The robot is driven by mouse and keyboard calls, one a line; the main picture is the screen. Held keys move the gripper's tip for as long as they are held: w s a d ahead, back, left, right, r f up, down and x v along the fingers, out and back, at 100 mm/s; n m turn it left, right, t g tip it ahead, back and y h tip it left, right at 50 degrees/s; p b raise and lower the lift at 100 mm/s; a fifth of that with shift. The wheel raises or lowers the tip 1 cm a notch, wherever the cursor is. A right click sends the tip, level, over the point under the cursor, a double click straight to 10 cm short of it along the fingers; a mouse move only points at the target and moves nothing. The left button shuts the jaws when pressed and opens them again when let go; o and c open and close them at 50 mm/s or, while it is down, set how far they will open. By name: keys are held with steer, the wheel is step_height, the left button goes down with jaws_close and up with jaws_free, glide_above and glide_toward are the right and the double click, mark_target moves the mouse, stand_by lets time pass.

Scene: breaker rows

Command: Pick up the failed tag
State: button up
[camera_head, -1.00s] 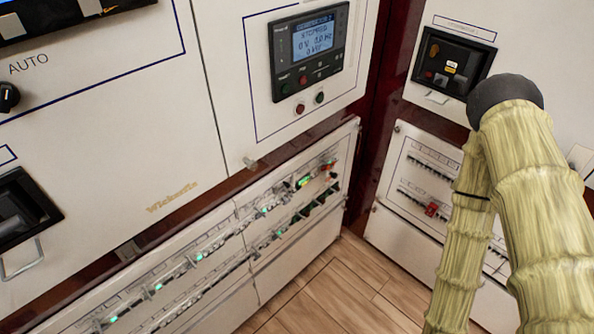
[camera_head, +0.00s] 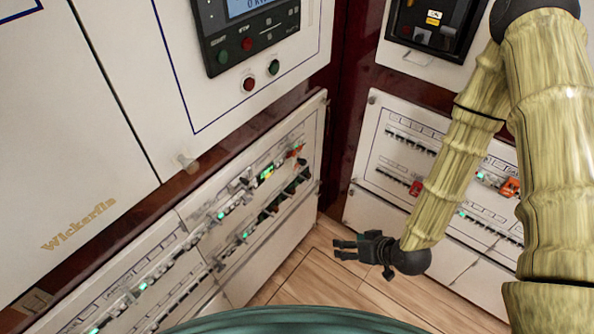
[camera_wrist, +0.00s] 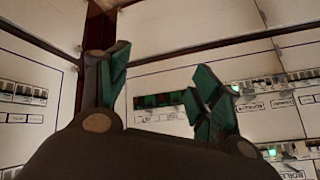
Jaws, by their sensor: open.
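No tag can be read as the failed tag. A small orange-red item (camera_head: 297,150) sits at the right end of the upper breaker row on the left cabinet. On the right cabinet, a red item (camera_head: 416,188) sits on a breaker row beside my arm, and an orange-red one (camera_head: 511,187) lies farther right. My gripper (camera_head: 344,250) is open and empty, above the wooden floor between the two cabinets, apart from all of these. In the wrist view its two fingers (camera_wrist: 162,88) stand apart, with dark red and green breaker parts (camera_wrist: 158,100) behind them.
The left breaker panel (camera_head: 262,232) and right breaker panel (camera_head: 372,150) meet near a dark red corner post. A control display (camera_head: 250,28) is above the left panel. Wooden floor (camera_head: 310,275) is free between the cabinets. My arm hides part of the right panel.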

steer(key=w+a+r+n+t+y+b, duration=0.35)
steer(key=w+r+b, duration=0.2)
steer(key=w, duration=0.35)
steer(key=n+t+y+b, duration=0.1)
steer(key=n+y+b, duration=0.3)
steer(key=y+b, duration=0.15)
glide_toward(298, 156)
steer(key=x, duration=0.3)
steer(key=shift+w+a+f, duration=0.1)
steer(key=shift+a+f, duration=0.3)
steer(key=shift+r+b+x, duration=0.15)
steer(key=shift+b+x, duration=0.05)
steer(key=shift+x, duration=1.1)
steer(key=shift+r+b+x, duration=0.15)
steer(key=shift+r+x, duration=0.05)
steer(key=shift+x, duration=1.1)
steer(key=shift+w, duration=0.15)
steer(key=c, duration=0.9)
